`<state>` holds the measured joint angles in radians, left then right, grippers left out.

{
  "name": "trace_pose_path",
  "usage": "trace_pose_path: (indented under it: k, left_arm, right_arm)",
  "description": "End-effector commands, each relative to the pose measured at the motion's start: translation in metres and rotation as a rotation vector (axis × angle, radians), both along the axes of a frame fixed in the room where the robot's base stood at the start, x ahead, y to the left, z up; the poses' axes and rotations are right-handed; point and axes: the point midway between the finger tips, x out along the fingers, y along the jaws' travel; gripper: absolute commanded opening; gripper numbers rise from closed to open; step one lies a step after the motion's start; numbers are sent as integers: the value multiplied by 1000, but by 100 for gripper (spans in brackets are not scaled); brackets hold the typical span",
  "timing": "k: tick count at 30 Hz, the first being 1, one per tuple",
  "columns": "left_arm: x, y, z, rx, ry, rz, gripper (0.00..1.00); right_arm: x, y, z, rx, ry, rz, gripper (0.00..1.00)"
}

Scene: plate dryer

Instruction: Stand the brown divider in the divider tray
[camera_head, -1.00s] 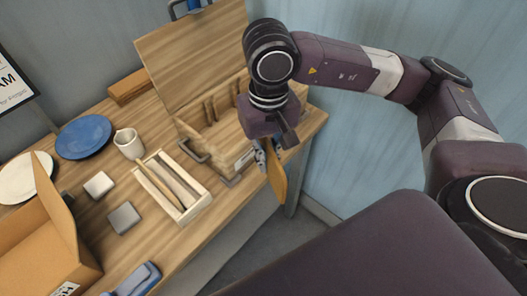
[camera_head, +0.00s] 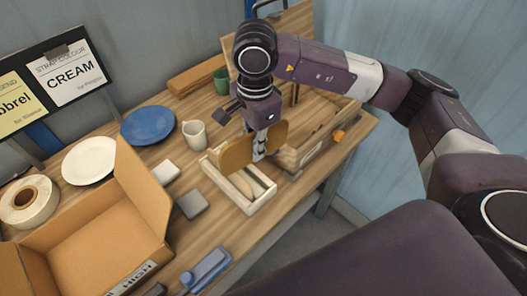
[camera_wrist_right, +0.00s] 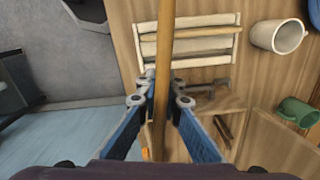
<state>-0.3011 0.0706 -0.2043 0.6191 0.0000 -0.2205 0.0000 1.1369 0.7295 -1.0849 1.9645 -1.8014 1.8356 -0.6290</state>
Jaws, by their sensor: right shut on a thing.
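The brown divider (camera_head: 236,154) is held in my right gripper (camera_head: 260,152), which is shut on its middle. In the head view, its two rounded ends stick out on either side of the fingers. The light wooden divider tray (camera_head: 259,199) is on the table, just below and in front of the divider. A pale strip lies inside the tray. In the right wrist view, the divider (camera_wrist_right: 163,75) shows edge-on between the fingertips, crossing in front of the tray (camera_wrist_right: 145,48). I cannot tell whether the divider touches the tray. My left gripper is not in view.
A wooden crate (camera_head: 317,139) stands right of the tray, and a cream mug (camera_head: 194,135) behind it. A blue plate (camera_head: 147,126), a white plate (camera_head: 89,161), a grey block (camera_head: 192,204) and an open cardboard box (camera_head: 95,225) are to the left. A blue tool (camera_head: 206,267) lies in front.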

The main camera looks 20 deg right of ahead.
Motion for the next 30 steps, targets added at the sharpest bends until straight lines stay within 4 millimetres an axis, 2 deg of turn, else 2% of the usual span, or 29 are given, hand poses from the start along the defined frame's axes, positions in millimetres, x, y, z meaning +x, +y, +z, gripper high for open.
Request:
trace_pose_path:
  k: [8,18,24,30]
  left_arm:
    - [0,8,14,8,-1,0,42]
    - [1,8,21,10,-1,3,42]
    - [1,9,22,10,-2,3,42]
    - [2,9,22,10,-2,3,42]
  right_arm:
    - [27,9,-6,3,15,-550,0]
    - [53,15,-43,-6,25,-1132,0]
    - [60,17,-65,-11,22,-1339,0]
    - [62,16,-73,-13,20,-1406,0]
